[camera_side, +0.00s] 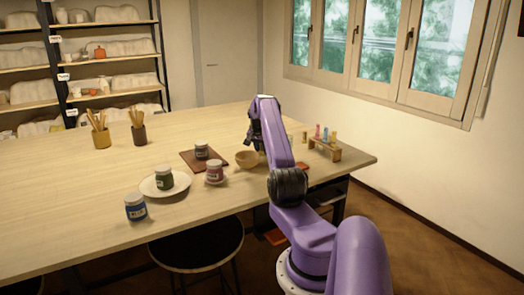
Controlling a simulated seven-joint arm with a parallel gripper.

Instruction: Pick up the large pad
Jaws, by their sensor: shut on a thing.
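My gripper (257,146) is dark and small in this view, low over the table just behind the right side of a tan bowl (246,160). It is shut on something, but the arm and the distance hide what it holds. I cannot tell whether it touches the bowl. A flat brown square pad (188,159) lies on the table to the left, with a dark-labelled jar (201,151) standing on it. A small reddish flat thing (302,165) shows just right of my arm, partly hidden. I cannot tell which of these is the large pad.
A pink jar (214,172), a green jar (164,179) on a white plate (151,191) and a blue jar (136,208) stand in front. A wooden rack (326,150) holds small bottles at right. Brush cups (102,139) stand at left. The table's left front is clear.

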